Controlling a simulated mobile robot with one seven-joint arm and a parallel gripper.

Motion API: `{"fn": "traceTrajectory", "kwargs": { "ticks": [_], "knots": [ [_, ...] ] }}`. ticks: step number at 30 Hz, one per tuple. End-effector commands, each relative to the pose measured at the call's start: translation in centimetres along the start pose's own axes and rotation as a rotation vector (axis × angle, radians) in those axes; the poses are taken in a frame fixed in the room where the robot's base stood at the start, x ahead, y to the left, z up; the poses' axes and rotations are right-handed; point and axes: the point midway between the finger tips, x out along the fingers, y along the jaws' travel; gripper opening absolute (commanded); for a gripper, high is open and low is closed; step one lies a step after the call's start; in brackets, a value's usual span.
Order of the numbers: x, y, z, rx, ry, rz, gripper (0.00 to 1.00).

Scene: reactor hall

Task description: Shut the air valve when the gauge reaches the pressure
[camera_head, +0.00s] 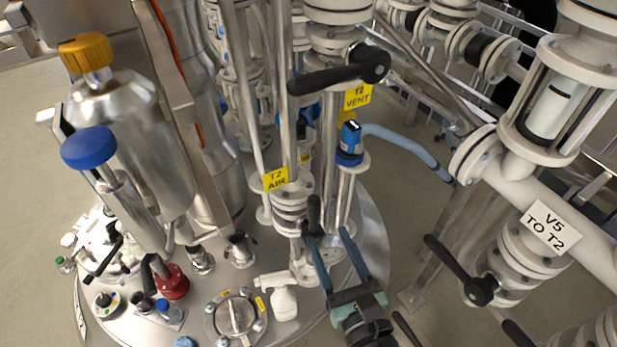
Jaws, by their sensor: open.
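The yellow "T2 AIR" tag (275,179) hangs on a thin vertical pipe near the middle of the view. Below and right of it, a black valve lever (314,213) stands almost upright beside the pale air-line fittings. My gripper (329,234) reaches up from the bottom with two blue-grey fingers apart. Its left fingertip is close to the lever's lower end; I cannot tell whether they touch. A small pale round face (331,254) shows partly between the fingers. It may be the gauge, but no reading can be made out.
A black "T2 VENT" lever (325,80) sticks out above. The "V5 TO T2" pipe (510,180) and its black lever (460,270) stand at right. A white spray bottle (283,298) is left of my gripper.

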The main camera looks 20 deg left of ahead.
Motion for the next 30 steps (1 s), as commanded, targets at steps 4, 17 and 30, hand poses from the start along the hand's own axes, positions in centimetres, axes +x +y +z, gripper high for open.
{"fn": "traceTrajectory", "kwargs": {
  "ticks": [4, 17, 30],
  "knots": [
    [2.2, 0.0, 0.2, -0.001, -0.005, 0.002, 0.58],
    [10.6, -0.1, 0.2, 0.000, -0.006, 0.000, 0.58],
    [12.6, 0.0, 0.2, 0.002, -0.006, -0.001, 0.58]
  ]
}}
